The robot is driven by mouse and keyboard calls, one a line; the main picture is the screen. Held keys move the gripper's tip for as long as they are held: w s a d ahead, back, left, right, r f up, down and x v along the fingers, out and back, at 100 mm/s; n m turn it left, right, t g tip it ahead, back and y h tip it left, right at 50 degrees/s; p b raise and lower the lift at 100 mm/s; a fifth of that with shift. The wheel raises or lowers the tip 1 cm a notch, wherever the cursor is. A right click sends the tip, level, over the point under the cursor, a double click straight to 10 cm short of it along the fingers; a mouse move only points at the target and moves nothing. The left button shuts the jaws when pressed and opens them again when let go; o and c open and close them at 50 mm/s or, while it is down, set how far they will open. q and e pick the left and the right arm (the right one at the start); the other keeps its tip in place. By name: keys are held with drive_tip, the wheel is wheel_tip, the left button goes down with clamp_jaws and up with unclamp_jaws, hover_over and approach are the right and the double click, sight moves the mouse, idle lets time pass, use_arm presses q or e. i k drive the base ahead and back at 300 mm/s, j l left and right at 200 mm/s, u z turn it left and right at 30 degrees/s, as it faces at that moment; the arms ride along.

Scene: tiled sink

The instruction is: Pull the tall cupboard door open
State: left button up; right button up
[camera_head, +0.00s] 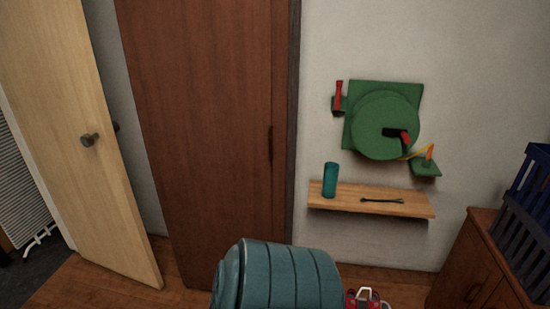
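The tall cupboard door (205,120) is a dark reddish-brown wood panel left of centre. It looks shut against the darker side strip (292,120) at its right. A slim dark vertical handle (270,145) sits near the door's right edge. The door's lower part is partly hidden behind a teal rolled object. Neither of my grippers shows in the head view.
A light wood door (70,130) with a round knob (89,140) stands open at left. The teal ribbed roll (285,275) stands in front. A wall shelf (375,205) holds a teal cylinder (330,180) below a green wall device (380,125). A brown cabinet (470,265) stands right.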

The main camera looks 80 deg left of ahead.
sight(209, 78)
drive_tip(key=u, duration=2.55)
drive_tip(key=k+l+u, duration=0.1)
drive_tip(key=u, duration=0.75)
drive_tip(key=k+u, duration=0.1)
drive_tip(key=u, duration=0.75)
drive_tip(key=k+l, duration=0.05)
drive_tip(key=k, duration=0.05)
